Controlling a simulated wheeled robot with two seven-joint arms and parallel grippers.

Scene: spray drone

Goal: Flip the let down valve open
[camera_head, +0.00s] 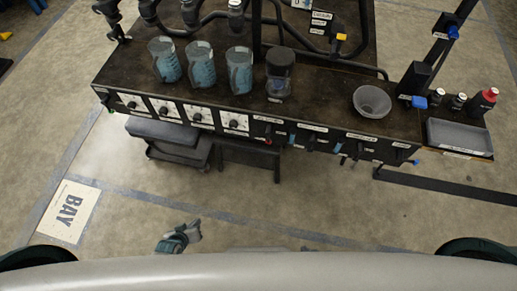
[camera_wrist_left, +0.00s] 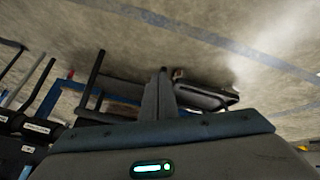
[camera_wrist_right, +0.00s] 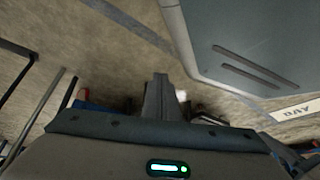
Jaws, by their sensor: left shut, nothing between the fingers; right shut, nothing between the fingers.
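The console (camera_head: 310,112) crosses the upper head view, with a row of labelled knobs and small levers on its front face. Blue-handled valves show at its right end (camera_head: 419,102) and on the pipe at the upper right (camera_head: 453,32); a yellow-handled valve (camera_head: 341,37) sits at the back. The labels are too small to tell which is the let down valve. My left gripper (camera_head: 180,237) is low in the head view, over the floor and apart from the console. Its fingers are shut and empty in the left wrist view (camera_wrist_left: 162,92). My right gripper (camera_wrist_right: 158,95) is also shut and empty.
A grey tray (camera_head: 458,136) and bottles (camera_head: 482,101) are at the right.

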